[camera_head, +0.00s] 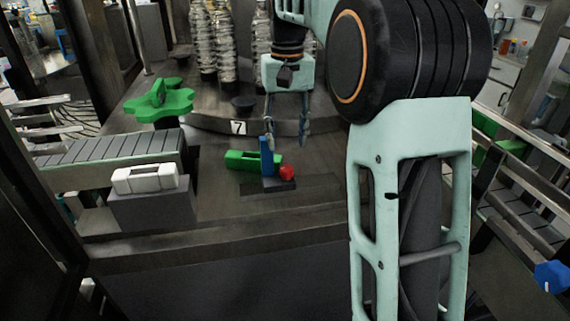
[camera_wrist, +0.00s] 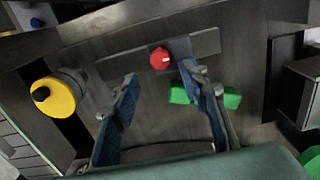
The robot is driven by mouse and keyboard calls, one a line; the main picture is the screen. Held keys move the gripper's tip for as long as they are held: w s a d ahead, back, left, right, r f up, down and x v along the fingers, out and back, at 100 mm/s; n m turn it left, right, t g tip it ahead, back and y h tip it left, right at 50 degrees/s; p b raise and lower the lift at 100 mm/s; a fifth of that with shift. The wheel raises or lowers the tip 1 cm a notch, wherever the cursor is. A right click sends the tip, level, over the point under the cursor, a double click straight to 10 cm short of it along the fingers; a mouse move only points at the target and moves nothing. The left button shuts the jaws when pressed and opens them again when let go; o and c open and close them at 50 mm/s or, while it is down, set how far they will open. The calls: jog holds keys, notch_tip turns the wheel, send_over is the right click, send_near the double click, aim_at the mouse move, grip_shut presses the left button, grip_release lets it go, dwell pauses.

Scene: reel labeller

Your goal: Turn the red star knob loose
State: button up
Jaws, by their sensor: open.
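The red star knob (camera_head: 287,172) sits low at a dark plate on the machine deck. In the wrist view the red knob (camera_wrist: 160,58) shows round with a pale mark, ahead of the fingertips. My gripper (camera_head: 288,139) is open and empty, fingers pointing down, above and behind the knob in the head view. In the wrist view my gripper (camera_wrist: 160,74) has its blue-padded fingers spread, with the knob between their lines and apart from both.
A green star wheel (camera_head: 160,101) stands at the back left, by a roller conveyor (camera_head: 110,152) and a white block (camera_head: 145,178) on a grey box. A yellow cylinder (camera_wrist: 60,97) stands left in the wrist view.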

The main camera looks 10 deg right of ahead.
aim_at(287, 168)
notch_tip(287, 168, down, 8)
jog(key=shift+r+b, duration=0.1)
jog(key=shift+b, duration=0.25)
jog(key=shift+c, duration=0.3)
grip_shut()
